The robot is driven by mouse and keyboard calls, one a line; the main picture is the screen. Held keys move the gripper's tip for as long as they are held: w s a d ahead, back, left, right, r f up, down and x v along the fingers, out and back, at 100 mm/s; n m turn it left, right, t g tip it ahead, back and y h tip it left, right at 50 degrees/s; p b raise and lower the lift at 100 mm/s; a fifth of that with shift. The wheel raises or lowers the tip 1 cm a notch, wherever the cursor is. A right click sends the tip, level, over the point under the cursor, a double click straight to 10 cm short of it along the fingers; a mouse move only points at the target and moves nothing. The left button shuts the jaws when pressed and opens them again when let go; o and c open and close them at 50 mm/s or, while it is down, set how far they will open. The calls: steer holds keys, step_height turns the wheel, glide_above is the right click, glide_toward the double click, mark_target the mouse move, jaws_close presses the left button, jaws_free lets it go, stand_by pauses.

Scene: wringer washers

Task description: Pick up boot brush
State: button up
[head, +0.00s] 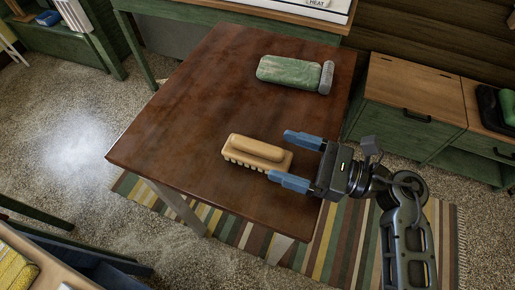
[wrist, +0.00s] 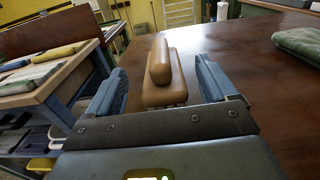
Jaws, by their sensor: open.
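The boot brush (head: 257,154) is a tan block with a raised rounded handle and a notched lower edge. It lies on the brown wooden table (head: 200,110) near the front edge. My gripper (head: 287,157) is open, its two blue fingers pointing left toward the brush's right end. In the wrist view the brush (wrist: 162,75) lies ahead, in line with the gap between the fingers (wrist: 160,90). Whether the fingertips overlap the brush's near end is hard to tell. The brush's underside is hidden.
A green rolled cloth-like item (head: 290,73) with a grey end lies at the table's back right. The table's left half is clear. A green cabinet with a wooden top (head: 415,90) stands to the right. A striped rug (head: 355,245) lies below.

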mark_target(265, 151)
steer(key=shift+f+p+x, duration=0.15)
steer(key=shift+p+x, duration=0.3)
steer(key=shift+x, duration=0.9)
steer(key=shift+f+p+x, duration=0.2)
steer(key=shift+p+x, duration=0.2)
steer(key=shift+x, duration=0.95)
steer(key=shift+c, duration=0.4)
steer(key=c, duration=1.1)
steer(key=shift+f, duration=0.1)
steer(key=shift+c, duration=0.2)
